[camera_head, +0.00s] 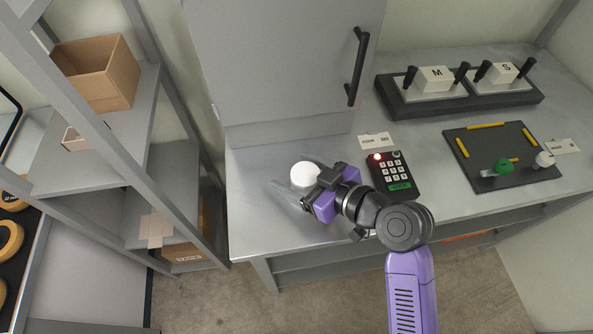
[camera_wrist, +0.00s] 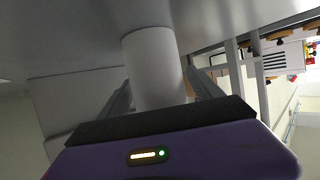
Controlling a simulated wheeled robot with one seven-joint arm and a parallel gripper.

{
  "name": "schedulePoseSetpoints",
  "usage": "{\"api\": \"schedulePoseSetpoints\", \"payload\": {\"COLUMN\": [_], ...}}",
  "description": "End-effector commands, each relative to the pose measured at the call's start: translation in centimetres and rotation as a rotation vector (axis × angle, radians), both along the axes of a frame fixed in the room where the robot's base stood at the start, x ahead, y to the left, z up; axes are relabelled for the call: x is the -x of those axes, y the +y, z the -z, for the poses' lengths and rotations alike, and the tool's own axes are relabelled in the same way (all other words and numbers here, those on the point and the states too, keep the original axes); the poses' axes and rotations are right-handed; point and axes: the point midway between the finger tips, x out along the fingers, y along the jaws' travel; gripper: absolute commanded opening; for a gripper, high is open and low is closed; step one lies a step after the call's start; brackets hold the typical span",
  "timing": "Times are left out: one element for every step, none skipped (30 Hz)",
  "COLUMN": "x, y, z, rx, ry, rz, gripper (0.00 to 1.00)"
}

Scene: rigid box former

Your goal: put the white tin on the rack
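The white tin (camera_head: 304,175) stands upright on the grey worktop, left of the keypad. My gripper (camera_head: 298,178) reaches in low from the right, with its fingers spread on either side of the tin. In the wrist view, the tin (camera_wrist: 158,75) is between the two fingers. The fingers look open, and I cannot see clear contact with the tin. A grey rack (camera_head: 105,140) with shelves stands at the left, apart from the worktop; I take this as the rack.
An open cardboard box (camera_head: 97,75) and a smaller carton (camera_head: 82,137) occupy the rack's upper visible shelf. A grey cabinet (camera_head: 275,65) rises behind the tin. A keypad (camera_head: 393,176) with a red light lies right of my gripper. The worktop's front left (camera_head: 250,235) is clear.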

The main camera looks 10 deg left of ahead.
Motion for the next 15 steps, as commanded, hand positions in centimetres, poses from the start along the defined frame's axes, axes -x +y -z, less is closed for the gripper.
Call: {"api": "schedulePoseSetpoints", "payload": {"x": [0.0,0.0,0.0,0.0,0.0,0.0,0.1,0.3,0.6,0.9,1.1,1.6,2.0,2.3,2.7], "y": [0.0,0.0,0.0,0.0,0.0,0.0,-0.3,-0.6,-1.0,-1.4,-1.8,-2.4,-2.9,-3.4,-4.1], "z": [0.0,0.0,-0.1,-0.1,-0.3,-0.5,-0.4,-0.5,-0.7,-0.8,-1.0,-1.3,-1.6,-1.8,-2.2], "rx": [0.000,0.000,0.000,0.000,0.000,0.000,0.000,0.000,0.000,0.000,0.000,0.001,0.000,0.000,0.000], "ry": [0.000,0.000,0.000,0.000,0.000,0.000,0.000,0.000,0.000,0.000,0.000,-0.002,0.000,-0.001,-0.001], "rz": [0.000,0.000,0.000,0.000,0.000,0.000,0.001,0.002,0.003,0.004,0.004,0.005,0.004,0.004,0.005], "gripper": [0.75,0.75,0.75,0.75,0.75,0.75,0.75,0.75,0.75,0.75,0.75,0.75,0.75,0.75,0.75]}}
